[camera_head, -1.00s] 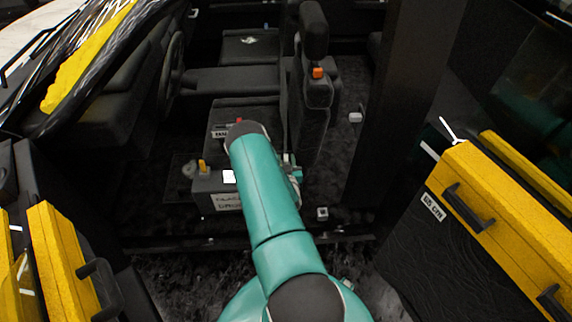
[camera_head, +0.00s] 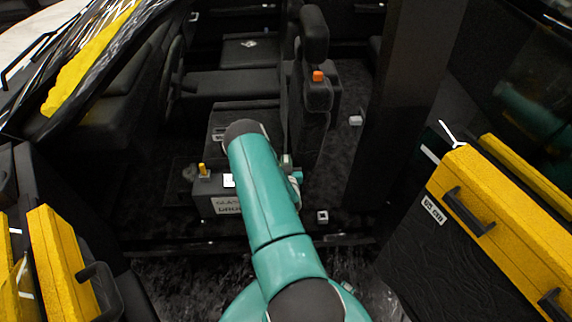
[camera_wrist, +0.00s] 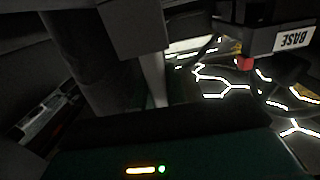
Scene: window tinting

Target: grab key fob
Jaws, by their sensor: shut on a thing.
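In the camera_wrist view my gripper (camera_wrist: 140,85) shows as dark parts above my teal housing. A dark block and a pale grey strip lie between them, dim and blurred. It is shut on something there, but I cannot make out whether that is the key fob. A dark piece labelled BASE (camera_wrist: 292,40) shows upside down at upper right, with a small red part (camera_wrist: 244,63) beside it, apart from the gripper. In the camera_head view my teal arm covers the gripper, and I cannot pick out a key fob.
Yellow-edged door panels (camera_head: 500,215) flank the opening, and a dark pillar (camera_head: 390,110) stands at right.

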